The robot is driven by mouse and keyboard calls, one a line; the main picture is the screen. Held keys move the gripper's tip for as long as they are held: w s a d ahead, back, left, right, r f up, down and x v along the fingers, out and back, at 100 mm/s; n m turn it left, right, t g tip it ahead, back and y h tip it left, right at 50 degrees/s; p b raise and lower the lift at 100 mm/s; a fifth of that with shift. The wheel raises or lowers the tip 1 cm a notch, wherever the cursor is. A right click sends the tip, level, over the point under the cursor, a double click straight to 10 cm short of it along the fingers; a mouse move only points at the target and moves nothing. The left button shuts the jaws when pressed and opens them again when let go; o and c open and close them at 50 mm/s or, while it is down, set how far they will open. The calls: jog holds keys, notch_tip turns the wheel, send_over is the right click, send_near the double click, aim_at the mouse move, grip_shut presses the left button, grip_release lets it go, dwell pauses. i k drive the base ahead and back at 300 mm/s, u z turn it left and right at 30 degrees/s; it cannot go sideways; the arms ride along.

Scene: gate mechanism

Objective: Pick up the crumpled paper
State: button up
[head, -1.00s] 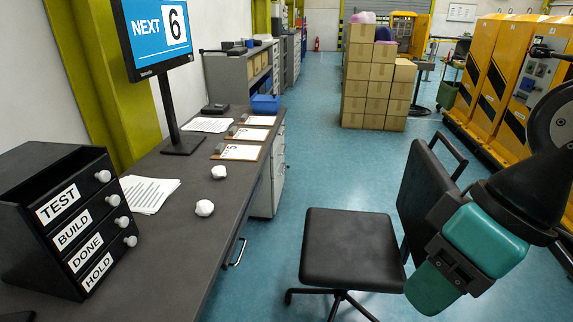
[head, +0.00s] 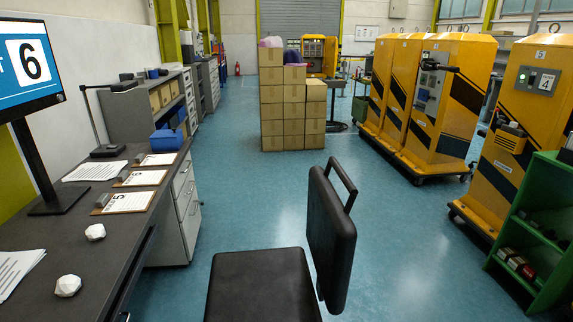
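Two white crumpled paper balls lie on the dark desk (head: 75,285) at the left of the head view. The nearer crumpled paper (head: 68,285) is near the desk's front edge, beside a stack of printed sheets. The other crumpled paper (head: 95,232) lies farther back, near the monitor stand. They are apart from each other, and nothing is touching them. My gripper is not in view.
A black chair (head: 262,288) stands right of the desk. Clipboards (head: 129,201) and a monitor (head: 28,68) are on the desk. Stacked cartons (head: 285,112), yellow cabinets (head: 447,100) and a green shelf (head: 530,232) stand beyond. Blue floor between them is clear.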

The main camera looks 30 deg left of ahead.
aim_at(94, 233)
jog(key=i, duration=4.5)
jog(key=u, duration=2.1)
jog(key=i, duration=3.6)
jog(key=u, duration=3.9)
